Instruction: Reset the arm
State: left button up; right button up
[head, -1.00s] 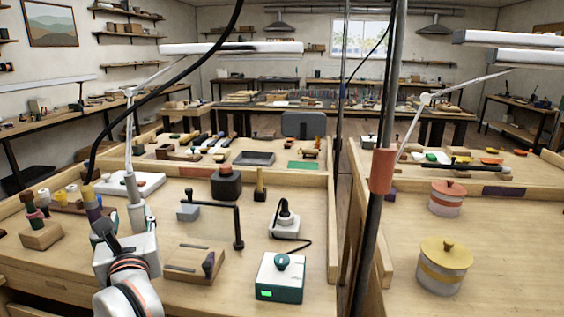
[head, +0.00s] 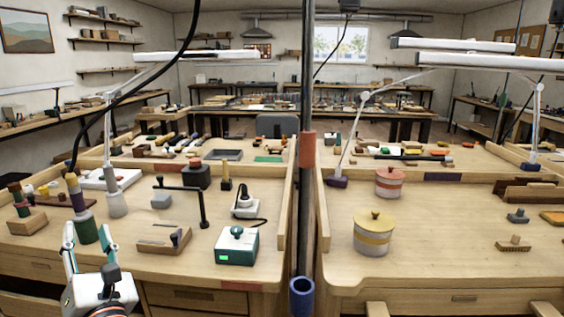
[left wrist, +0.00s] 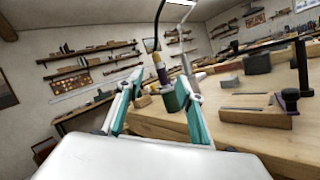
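My left gripper (head: 88,236) is at the lower left of the head view, at the front edge of the left workbench (head: 130,263). Its two teal-and-white fingers are spread apart. In the left wrist view the open fingers (left wrist: 158,84) have nothing held between them. A green cylinder with a purple and tan upper part (head: 84,229) stands on the bench just beyond the fingertips. It also shows behind the right finger in the left wrist view (left wrist: 170,98). My right gripper is not in view.
A dark vertical pole (head: 307,90) separates the benches. A yellow-lidded jar (head: 373,236) stands on the right bench. The left bench's front strip is mostly clear.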

pick_arm(q)
jog(key=s+d+f+m+t+h, duration=0.2)
jog(key=d+f+m+h, duration=0.7)
jog(key=m, duration=0.6)
jog(key=s+d+f+m+t+h, duration=0.1)
jog(key=s+d+f+m+h, duration=0.2)
jog(key=d+f+m+h, duration=0.95)
jog(key=s+a+f+m+g+y, duration=0.1)
jog(key=s+f+m+g, duration=0.3)
jog(key=f, duration=0.9)
jog(key=s+a+f+m+g+y, duration=0.2)
jog(key=s+f+m+g+y, duration=0.2)
jog(key=s+f+m, duration=0.6)
notch_tip(320, 180, down, 3)
jog(key=shift+s+a+r+g+y, duration=0.15)
jog(key=shift+s+a+g+y, duration=0.25)
jog(key=shift+g, duration=0.4)
